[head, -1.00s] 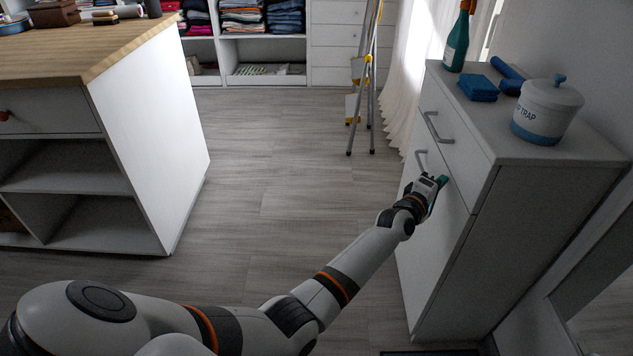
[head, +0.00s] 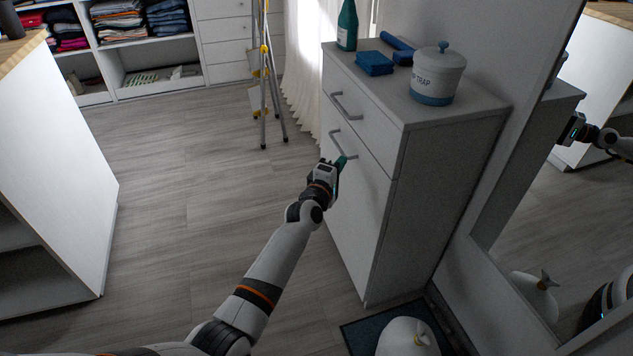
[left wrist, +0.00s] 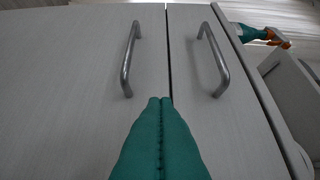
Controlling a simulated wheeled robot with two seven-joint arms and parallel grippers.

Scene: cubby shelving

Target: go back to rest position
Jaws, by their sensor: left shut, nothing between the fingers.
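My left gripper (head: 341,164) is shut and empty, with teal fingers. It is close to the front of the white cabinet (head: 420,190), just below the lower grey handle (head: 343,146). In the left wrist view its joined fingertips (left wrist: 160,103) point at the cabinet front, between two handles (left wrist: 130,60) and (left wrist: 214,60), and hold neither. I cannot tell whether the fingertips touch the front. The cabinet's drawer and lower front look closed. My right gripper is not in view.
A lidded white pot (head: 437,78), blue cloths (head: 374,64) and a green bottle (head: 347,28) stand on the cabinet. A mirror (head: 530,215) is at right. A white object (head: 405,338) sits on a dark mat (head: 358,335). A stepladder (head: 266,90) stands behind; floor at left is clear.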

